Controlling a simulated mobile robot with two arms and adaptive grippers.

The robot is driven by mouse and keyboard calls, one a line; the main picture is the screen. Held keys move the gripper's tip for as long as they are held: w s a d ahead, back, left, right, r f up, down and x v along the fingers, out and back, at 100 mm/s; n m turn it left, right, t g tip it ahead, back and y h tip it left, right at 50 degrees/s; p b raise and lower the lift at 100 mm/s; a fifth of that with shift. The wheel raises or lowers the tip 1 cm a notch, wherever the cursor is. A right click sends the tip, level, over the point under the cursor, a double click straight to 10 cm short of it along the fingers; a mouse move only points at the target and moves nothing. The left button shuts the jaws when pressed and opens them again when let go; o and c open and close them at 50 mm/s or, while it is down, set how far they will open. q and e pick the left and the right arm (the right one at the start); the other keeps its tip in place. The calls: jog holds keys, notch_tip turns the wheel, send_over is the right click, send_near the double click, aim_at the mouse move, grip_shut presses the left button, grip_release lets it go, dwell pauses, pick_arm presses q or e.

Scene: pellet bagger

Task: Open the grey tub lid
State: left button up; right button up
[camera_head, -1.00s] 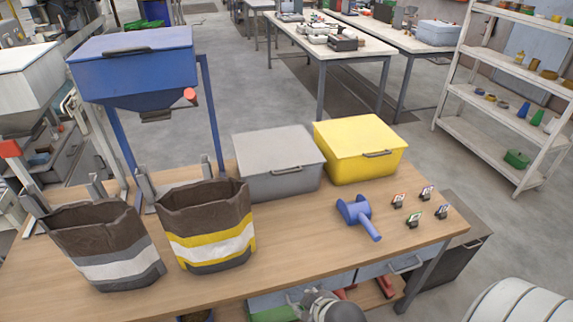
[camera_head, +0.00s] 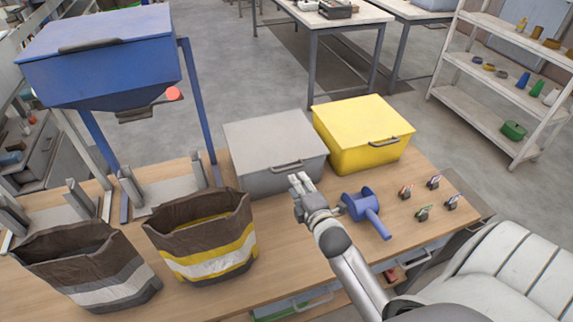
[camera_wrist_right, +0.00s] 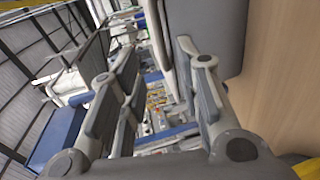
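The grey tub (camera_head: 262,180) stands on the wooden bench, left of the yellow tub. Its flat grey lid (camera_head: 270,137) is shut, with a dark bar handle (camera_head: 287,167) along the front edge. My right gripper (camera_head: 301,180) is just in front of and slightly below that handle, its fingers toward the tub. In the right wrist view its fingers (camera_wrist_right: 155,72) are apart with nothing between them. A grey surface, apparently the tub (camera_wrist_right: 218,35), is close beside the right-hand finger there. Whether the gripper touches the handle cannot be told. My left gripper is out of view.
The yellow lidded tub (camera_head: 362,140) stands right of the grey one. A blue scoop (camera_head: 366,210) and several small tagged clips (camera_head: 422,213) lie to the right. Two open bags (camera_head: 205,245) stand at the left, below a blue hopper (camera_head: 105,60).

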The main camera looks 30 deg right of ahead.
aim_at(288, 169)
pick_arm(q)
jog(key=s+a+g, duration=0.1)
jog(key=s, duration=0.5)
pick_arm(e)
jog(key=x, duration=0.4)
jog(key=shift+w+d+p, duration=0.1)
jog(key=shift+w+p, duration=0.2)
jog(key=shift+p, duration=0.1)
jog(key=x, duration=0.4)
jog(key=shift+w+d+f, duration=0.1)
jog(key=shift+w+f, duration=0.05)
jog(key=shift+w, duration=0.15)
jog(key=shift+w+f, duration=0.1)
jog(key=c, duration=0.6)
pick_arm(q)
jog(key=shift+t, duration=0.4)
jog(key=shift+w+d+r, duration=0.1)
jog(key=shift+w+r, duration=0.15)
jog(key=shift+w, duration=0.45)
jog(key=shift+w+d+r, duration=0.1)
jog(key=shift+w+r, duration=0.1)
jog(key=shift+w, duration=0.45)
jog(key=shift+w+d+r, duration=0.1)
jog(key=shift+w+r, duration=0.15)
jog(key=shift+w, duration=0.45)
pick_arm(e)
jog(key=shift+w, duration=0.1)
grip_shut()
